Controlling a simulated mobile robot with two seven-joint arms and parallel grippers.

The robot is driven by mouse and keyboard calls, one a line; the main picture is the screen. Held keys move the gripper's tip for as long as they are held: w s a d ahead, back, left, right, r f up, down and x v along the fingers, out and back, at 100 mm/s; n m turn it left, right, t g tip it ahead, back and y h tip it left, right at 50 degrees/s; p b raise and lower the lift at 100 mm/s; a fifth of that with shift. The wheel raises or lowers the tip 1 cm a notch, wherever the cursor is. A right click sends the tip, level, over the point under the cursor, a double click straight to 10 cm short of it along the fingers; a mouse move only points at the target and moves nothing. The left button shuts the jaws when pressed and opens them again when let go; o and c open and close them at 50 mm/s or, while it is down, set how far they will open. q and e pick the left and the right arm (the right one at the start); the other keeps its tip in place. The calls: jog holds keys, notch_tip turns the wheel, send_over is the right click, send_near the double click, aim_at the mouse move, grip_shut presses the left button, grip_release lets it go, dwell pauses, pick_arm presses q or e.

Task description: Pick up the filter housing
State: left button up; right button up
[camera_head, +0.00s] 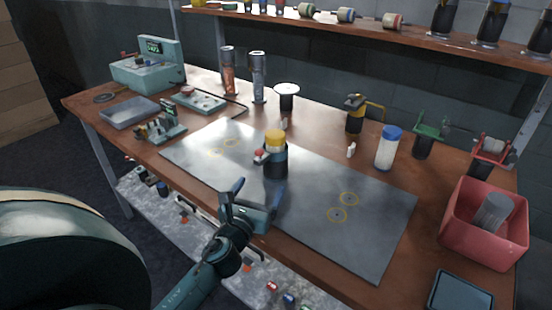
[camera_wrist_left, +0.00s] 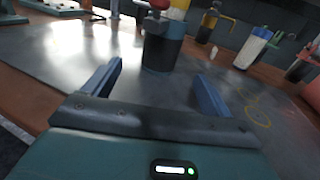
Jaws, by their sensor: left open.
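The filter housing appears to be the dark cylinder with a yellow top (camera_head: 275,162), standing upright on the grey metal sheet (camera_head: 320,240). A red knob (camera_head: 259,155) sits at its left side. In the left wrist view the dark cylinder (camera_wrist_left: 163,52) stands beyond and between my fingers, its top cut off by the frame edge. My left gripper (camera_head: 257,188) is open and empty, low over the sheet on the near side of the cylinder. Its blue fingers also show in the left wrist view (camera_wrist_left: 160,80), apart from the cylinder. My right gripper is out of view.
A white bottle with a blue cap (camera_head: 388,148) and a black container with a yellow handle (camera_head: 355,115) stand behind right. A red bin (camera_head: 482,232) is at the far right. Two clear tubes (camera_head: 258,80) stand behind. The sheet around the cylinder is mostly bare.

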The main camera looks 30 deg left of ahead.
aim_at(270, 169)
pick_arm(q)
jog(key=x, duration=0.6)
jog(key=shift+w+r, duration=0.1)
jog(key=shift+w, duration=0.05)
jog(key=shift+r+p+x, duration=0.2)
jog(key=shift+p+x, duration=0.2)
jog(key=shift+x, duration=2.25)
jog(key=shift+d, duration=0.15)
jog(key=shift+c, duration=0.3)
jog(key=c, duration=1.1)
